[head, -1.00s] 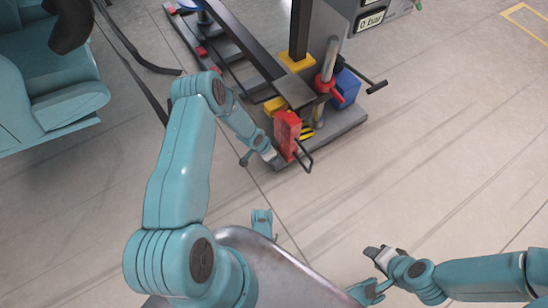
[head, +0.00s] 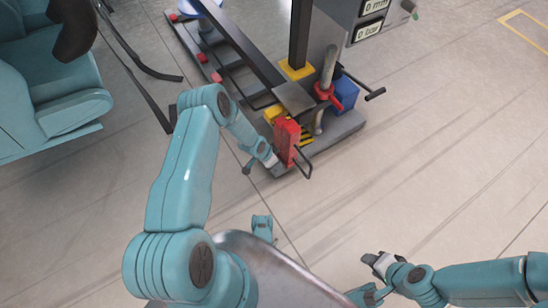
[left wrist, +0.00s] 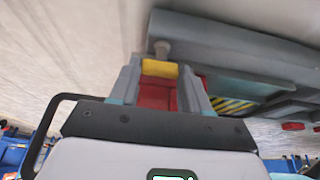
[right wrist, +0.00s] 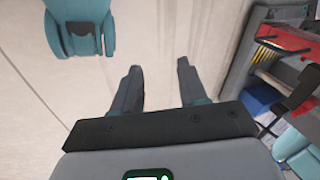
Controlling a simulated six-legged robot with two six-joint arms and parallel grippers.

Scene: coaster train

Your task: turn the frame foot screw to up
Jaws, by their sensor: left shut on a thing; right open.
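A red block (head: 287,143) stands at the near end of the frame's grey base (head: 345,128). My left gripper (head: 272,161) comes in from the left and sits against the red block. In the left wrist view its fingers (left wrist: 161,95) are shut on a red part (left wrist: 157,92) with a yellow end (left wrist: 160,68). My right gripper (right wrist: 158,85) is open and empty, away from the frame.
A dark upright post (head: 299,35) on a yellow foot, a red-collared grey tube (head: 328,70), a blue box (head: 346,93) and a black crank (head: 374,94) crowd the base. A teal seat (head: 50,90) stands left. The floor in front is clear.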

